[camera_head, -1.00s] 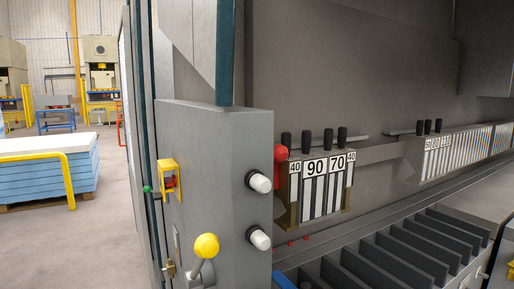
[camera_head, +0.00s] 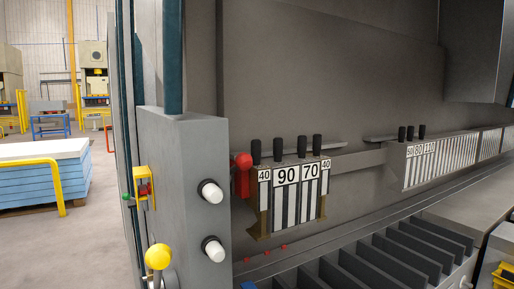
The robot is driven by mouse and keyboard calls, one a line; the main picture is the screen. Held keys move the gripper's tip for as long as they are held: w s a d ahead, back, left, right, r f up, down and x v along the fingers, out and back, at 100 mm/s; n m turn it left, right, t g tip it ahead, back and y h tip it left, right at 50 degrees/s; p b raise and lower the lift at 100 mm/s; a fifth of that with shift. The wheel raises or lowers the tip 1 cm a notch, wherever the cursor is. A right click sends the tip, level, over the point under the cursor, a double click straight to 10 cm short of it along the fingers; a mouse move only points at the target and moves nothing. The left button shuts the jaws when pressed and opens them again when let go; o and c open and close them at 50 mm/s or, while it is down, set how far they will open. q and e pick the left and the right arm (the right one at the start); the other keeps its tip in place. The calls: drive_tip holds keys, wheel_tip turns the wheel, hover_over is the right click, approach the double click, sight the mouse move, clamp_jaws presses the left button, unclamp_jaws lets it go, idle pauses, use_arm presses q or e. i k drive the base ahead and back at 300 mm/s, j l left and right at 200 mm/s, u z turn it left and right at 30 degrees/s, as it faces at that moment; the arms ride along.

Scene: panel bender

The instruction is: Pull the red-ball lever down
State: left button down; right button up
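The red-ball lever (camera_head: 242,161) shows in the head view, just right of the grey machine post and left of the striped tool block marked 40, 90, 70, 40. Its red ball is at the top, with a red part reaching down below it; its lower end is partly hidden by the post. Neither of my grippers is in view.
The grey post (camera_head: 182,130) stands left of the lever and carries two white knobs, the upper one (camera_head: 210,191) and the lower one (camera_head: 214,248). A yellow ball knob (camera_head: 158,257) is on its left side. The striped block (camera_head: 290,190) has black handles. A blue sheet stack (camera_head: 45,180) stands left.

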sight(243, 161)
drive_tip(key=i+l, duration=0.1)
drive_tip(key=l, duration=1.4)
drive_tip(key=i+z, duration=0.05)
